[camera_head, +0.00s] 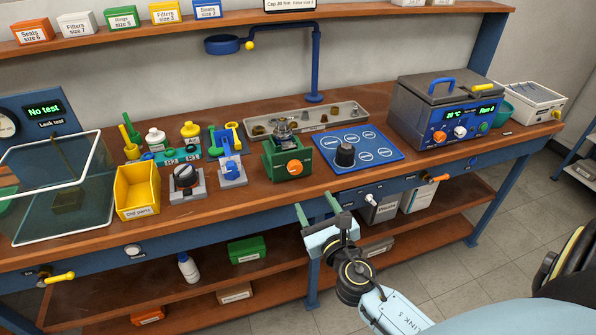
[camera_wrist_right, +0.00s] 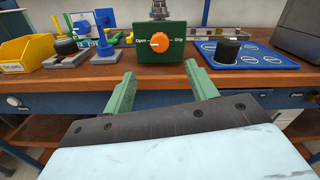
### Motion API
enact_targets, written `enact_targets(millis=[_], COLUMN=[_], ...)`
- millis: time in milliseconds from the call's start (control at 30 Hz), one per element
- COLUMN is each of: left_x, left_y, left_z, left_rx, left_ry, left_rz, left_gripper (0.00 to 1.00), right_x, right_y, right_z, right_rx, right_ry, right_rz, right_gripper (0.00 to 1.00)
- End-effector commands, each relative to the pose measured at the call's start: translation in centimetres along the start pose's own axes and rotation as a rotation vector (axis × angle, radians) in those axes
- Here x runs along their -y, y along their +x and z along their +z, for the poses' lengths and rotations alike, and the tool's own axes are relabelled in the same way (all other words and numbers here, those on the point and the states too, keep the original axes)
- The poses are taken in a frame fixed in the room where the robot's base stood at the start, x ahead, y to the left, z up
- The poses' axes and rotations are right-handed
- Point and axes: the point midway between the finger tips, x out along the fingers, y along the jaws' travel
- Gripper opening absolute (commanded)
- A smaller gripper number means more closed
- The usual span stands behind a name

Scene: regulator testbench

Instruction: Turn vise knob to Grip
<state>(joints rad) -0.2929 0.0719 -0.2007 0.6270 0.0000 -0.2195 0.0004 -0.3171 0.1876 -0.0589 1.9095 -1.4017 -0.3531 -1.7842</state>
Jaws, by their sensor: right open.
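The green vise (camera_head: 288,157) stands near the front edge of the workbench, with a metal part held at its top. Its orange knob (camera_head: 294,167) is on the front face. In the right wrist view the knob (camera_wrist_right: 159,42) sits between the labels "Open" on the left and "Grip" on the right; its pointer direction is too small to tell surely. My right gripper (camera_head: 318,209) is open and empty, in front of and below the bench edge. Its two green fingers (camera_wrist_right: 162,92) point toward the vise, apart from the knob. My left gripper is not in view.
Left of the vise stand a blue fixture (camera_head: 232,172), a black-knobbed block (camera_head: 187,181) and a yellow bin (camera_head: 137,190). Right of it lies a blue panel (camera_head: 374,155) with a black cylinder (camera_head: 345,154). A grey tray (camera_head: 340,116) lies behind. The bench edge (camera_wrist_right: 140,75) is close to the fingers.

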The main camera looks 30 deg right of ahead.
Motion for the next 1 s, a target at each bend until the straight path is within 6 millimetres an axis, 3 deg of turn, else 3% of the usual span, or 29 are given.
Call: enact_targets(millis=[600, 800, 1000], left_x=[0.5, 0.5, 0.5], left_y=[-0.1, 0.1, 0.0], left_z=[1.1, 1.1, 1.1], left_rx=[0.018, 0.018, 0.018], left_ry=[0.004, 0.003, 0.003], left_rz=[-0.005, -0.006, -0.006], left_gripper=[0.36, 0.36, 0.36], right_x=[0.0, 0.0, 0.0], right_y=[11.1, 12.5, 12.7], right_z=[-0.1, -0.2, -0.1], right_rx=[-0.001, -0.003, -0.003], right_ry=[0.005, 0.006, 0.006], right_rz=[0.000, 0.000, 0.001], right_gripper=[0.57, 0.57, 0.57])
